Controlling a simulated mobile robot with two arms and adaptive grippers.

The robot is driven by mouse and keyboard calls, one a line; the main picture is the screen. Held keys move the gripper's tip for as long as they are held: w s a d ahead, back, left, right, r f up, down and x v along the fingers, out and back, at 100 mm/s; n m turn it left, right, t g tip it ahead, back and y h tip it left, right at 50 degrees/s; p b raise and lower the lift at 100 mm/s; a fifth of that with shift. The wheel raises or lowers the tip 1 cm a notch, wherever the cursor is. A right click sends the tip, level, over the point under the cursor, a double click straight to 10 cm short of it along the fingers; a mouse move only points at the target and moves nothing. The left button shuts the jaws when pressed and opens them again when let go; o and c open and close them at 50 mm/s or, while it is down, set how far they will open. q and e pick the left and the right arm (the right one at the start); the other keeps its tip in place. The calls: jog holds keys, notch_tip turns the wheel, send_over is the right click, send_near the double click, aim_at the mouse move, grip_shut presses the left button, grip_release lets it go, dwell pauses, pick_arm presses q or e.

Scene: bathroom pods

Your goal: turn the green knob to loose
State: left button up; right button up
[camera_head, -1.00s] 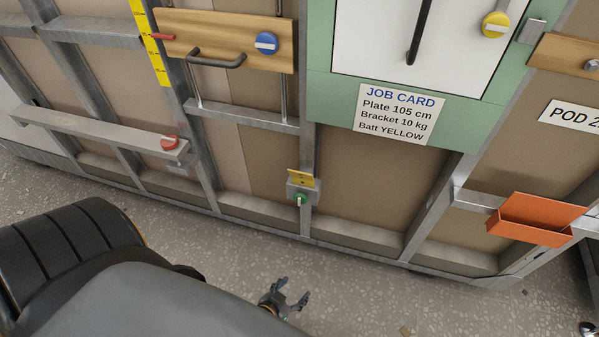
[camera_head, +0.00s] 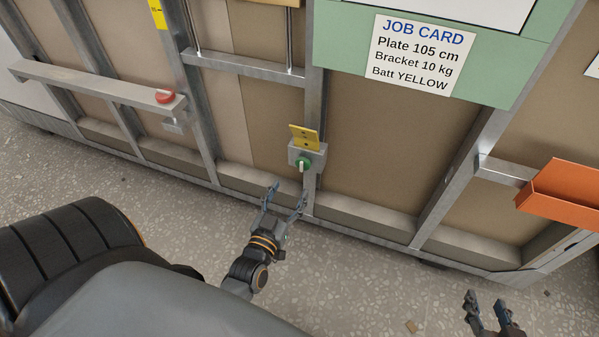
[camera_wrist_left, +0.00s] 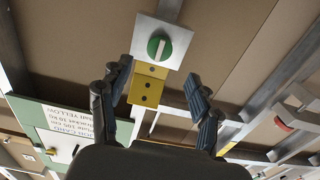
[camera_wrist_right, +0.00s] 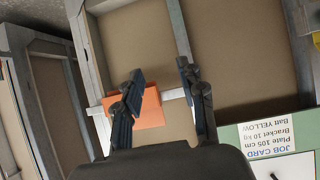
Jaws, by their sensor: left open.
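The green knob (camera_head: 303,164) sits on a small grey box on a metal stud, below a yellow plate (camera_head: 304,137). Its white pointer bar stands about upright in the head view. In the left wrist view the green knob (camera_wrist_left: 159,46) shows ahead, beyond the fingertips, with the yellow plate (camera_wrist_left: 147,85) between the fingers in the picture. My left gripper (camera_head: 285,193) is open and empty, a little below and left of the knob, apart from it. My right gripper (camera_head: 488,300) is open and empty at the lower right, over the floor.
A red knob (camera_head: 165,96) is on a metal rail at the left. An orange bin (camera_head: 560,191) juts out at the right, above my right gripper. A job card (camera_head: 421,54) is on the green panel.

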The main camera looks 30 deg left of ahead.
aim_at(301, 168)
pick_arm(q)
jog(key=b+x, duration=0.1)
jog(key=x, duration=0.6)
jog(key=shift+w+f, duration=0.1)
jog(key=shift+w, duration=0.2)
jog(key=shift+w+a, duration=0.1)
jog(key=shift+w, duration=0.2)
pick_arm(e)
jog(key=w+a+r+t+y, duration=0.1)
jog(key=w+a+r+t, duration=0.1)
jog(key=w+r+t, duration=0.2)
notch_tip(301, 168, up, 4)
jog(key=shift+f+t+y, duration=0.2)
jog(key=shift+t+y, duration=0.1)
jog(key=shift+t, duration=0.2)
pick_arm(q)
jog(key=shift+c, duration=0.2)
jog(key=c, duration=1.1)
